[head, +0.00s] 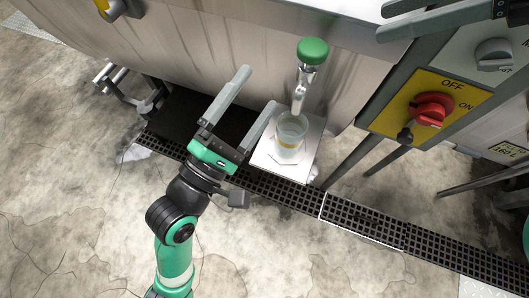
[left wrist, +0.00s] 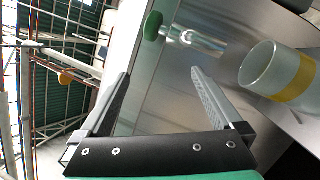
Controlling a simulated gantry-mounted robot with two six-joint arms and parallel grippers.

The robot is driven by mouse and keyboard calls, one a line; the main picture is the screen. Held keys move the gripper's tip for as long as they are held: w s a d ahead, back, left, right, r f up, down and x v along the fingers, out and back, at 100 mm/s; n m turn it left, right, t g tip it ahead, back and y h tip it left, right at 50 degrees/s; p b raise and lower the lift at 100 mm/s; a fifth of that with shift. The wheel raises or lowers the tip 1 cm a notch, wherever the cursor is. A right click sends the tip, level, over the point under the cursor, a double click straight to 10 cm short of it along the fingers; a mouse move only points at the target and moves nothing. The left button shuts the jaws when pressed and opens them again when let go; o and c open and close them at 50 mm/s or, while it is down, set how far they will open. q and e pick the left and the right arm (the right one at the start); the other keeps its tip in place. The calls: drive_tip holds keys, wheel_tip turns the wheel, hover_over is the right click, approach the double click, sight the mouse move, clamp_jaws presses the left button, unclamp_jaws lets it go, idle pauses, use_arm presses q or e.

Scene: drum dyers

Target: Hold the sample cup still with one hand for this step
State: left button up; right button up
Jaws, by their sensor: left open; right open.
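The sample cup (head: 290,137) is clear with a yellow band and stands upright on a small white shelf (head: 267,158) at the drum. The metal tap (head: 301,90) with a green knob (head: 313,51) has its spout over the cup in the head view. My left gripper (head: 258,88) is open and empty, just left of the cup; the cup is outside its fingers. In the left wrist view the cup (left wrist: 277,72) lies tilted in the picture, beyond the right finger. My right gripper (head: 384,22) is open and empty at the upper right, apart from the cup.
The large steel drum (head: 170,45) fills the back. A yellow panel (head: 395,112) with a red OFF/ON switch (head: 430,109) is right of the cup. A dark floor grating (head: 370,227) runs below the shelf. The concrete floor in front is mostly clear.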

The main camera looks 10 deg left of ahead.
sight(297, 127)
use_arm(q)
drive_tip(key=s+d+f+n+g, duration=0.1)
drive_tip(key=f+n, duration=0.3)
drive_tip(key=f, duration=0.1)
drive_tip(key=s+f+n+g, duration=0.1)
drive_tip(key=s+f+n, duration=0.1)
drive_tip(key=f+n, duration=0.2)
drive_tip(key=s+d+f+n+g, duration=0.1)
drive_tip(key=f+n, duration=0.3)
drive_tip(key=f, duration=0.3)
drive_tip(key=shift+s+d+n+g, duration=0.25)
drive_tip(key=shift+d+n+g, duration=0.05)
drive_tip(key=shift+d, duration=0.05)
drive_tip(key=x, duration=1.1)
drive_tip(key=shift+w+d+r, duration=0.1)
drive_tip(key=shift+w+d, duration=0.05)
drive_tip(key=shift+w, duration=0.15)
drive_tip(key=c, duration=1.2)
drive_tip(key=o, duration=1.2)
